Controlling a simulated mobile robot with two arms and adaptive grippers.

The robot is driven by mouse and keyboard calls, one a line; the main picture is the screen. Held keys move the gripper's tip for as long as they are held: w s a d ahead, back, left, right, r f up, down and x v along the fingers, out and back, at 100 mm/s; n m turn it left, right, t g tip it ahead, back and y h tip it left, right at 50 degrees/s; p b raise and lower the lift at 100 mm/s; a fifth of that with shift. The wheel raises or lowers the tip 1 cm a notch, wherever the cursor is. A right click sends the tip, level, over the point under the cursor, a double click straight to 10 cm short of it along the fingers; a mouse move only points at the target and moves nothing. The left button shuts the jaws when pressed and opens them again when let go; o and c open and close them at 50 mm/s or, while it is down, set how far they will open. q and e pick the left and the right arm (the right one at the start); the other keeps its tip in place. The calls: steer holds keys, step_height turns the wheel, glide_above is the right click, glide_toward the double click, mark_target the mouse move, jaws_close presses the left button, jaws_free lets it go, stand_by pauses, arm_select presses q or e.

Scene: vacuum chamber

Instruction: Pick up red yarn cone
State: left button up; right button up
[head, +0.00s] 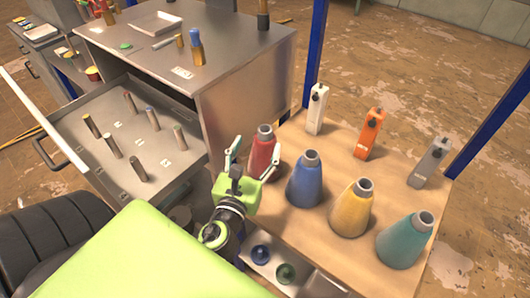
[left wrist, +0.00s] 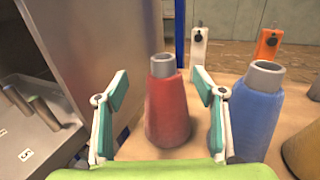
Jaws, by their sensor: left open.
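The red yarn cone (head: 263,152) stands upright on the wooden table at its left end, with a grey top. In the left wrist view the red yarn cone (left wrist: 167,108) stands between and beyond the two fingers. My left gripper (head: 254,152) is open, its fingers pointing toward the cone; in the left wrist view the gripper (left wrist: 160,85) shows nothing held. The right finger lies in front of the blue cone's left edge in that view. My right gripper is not in view.
The blue cone (head: 305,180) stands close to the right of the red one, then yellow (head: 352,209) and teal (head: 405,240) cones. A metal cabinet (head: 245,95) with an open drawer (head: 165,175) is on the left.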

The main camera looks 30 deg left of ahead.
mark_target(263, 140)
arm_select(q)
steer(key=shift+d+f+p+x, duration=0.15)
steer(key=shift+p+x, duration=0.1)
steer(key=shift+x, duration=0.85)
steer(key=shift+d+f+p+x, duration=0.15)
steer(key=shift+p+x, duration=0.1)
steer(key=shift+x, duration=0.85)
steer(key=shift+a+f+p+x, duration=0.1)
steer(key=shift+f+p+x, duration=0.15)
steer(key=shift+x, duration=0.8)
steer(key=shift+r, duration=0.15)
jaws_close()
